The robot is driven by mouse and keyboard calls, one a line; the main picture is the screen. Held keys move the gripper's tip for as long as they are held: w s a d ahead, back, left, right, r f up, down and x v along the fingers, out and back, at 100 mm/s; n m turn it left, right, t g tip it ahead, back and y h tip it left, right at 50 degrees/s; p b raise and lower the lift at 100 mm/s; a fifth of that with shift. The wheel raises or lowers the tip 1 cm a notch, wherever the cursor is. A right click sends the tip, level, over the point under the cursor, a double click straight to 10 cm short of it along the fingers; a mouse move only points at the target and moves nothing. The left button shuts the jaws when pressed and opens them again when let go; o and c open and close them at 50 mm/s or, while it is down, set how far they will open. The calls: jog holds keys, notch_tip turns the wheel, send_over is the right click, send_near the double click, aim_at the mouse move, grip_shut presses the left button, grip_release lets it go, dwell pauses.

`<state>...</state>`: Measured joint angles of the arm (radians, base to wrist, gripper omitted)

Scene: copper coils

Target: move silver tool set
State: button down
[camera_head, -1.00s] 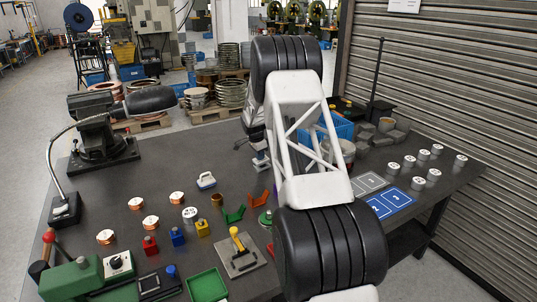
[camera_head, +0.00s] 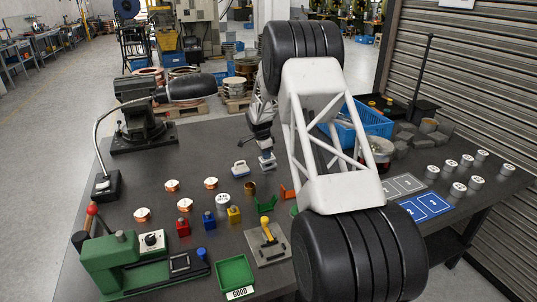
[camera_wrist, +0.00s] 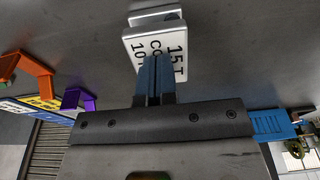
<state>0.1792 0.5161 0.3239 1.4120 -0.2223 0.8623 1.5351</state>
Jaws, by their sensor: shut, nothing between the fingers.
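No object is clearly marked as the silver tool set, and I cannot tell which one it is. A small white-and-silver block with a handle (camera_head: 240,169) stands on the dark table. Silver cylinders with white tops (camera_head: 465,161) stand at the table's right, and one more silver cylinder (camera_head: 222,202) stands among the small parts. My gripper (camera_head: 267,164) is low over the table, just right of the handled block. In the wrist view my blue fingers (camera_wrist: 154,64) are together and empty, in front of a white lettered block (camera_wrist: 172,50). Whether they touch it is unclear.
Copper coils (camera_head: 172,185) and coloured blocks (camera_head: 209,220) lie on the left. A green tray (camera_head: 235,272) and a yellow-handled tool plate (camera_head: 267,246) lie in front. A blue crate (camera_head: 370,123) and blue numbered mat (camera_head: 427,206) are right. A vise (camera_head: 140,125) stands behind left.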

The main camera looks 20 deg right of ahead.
jog(key=shift+s+a+f, duration=0.15)
jog(key=shift+s+f, duration=0.05)
jog(key=shift+f, duration=0.25)
jog(key=shift+s+a+f, duration=0.1)
jog(key=shift+s+f, duration=0.05)
jog(key=shift+f, duration=0.3)
jog(key=shift+w+d+r, duration=0.1)
jog(key=shift+d+r, duration=0.05)
jog(key=shift+r, duration=0.65)
jog(key=shift+w+r, duration=0.1)
jog(key=shift+r, duration=0.6)
notch_tip(320, 180, up, 6)
jog(key=a, duration=0.1)
jog(key=shift+a+r, duration=0.15)
jog(key=shift+r, duration=0.05)
jog(key=shift+r, duration=0.15)
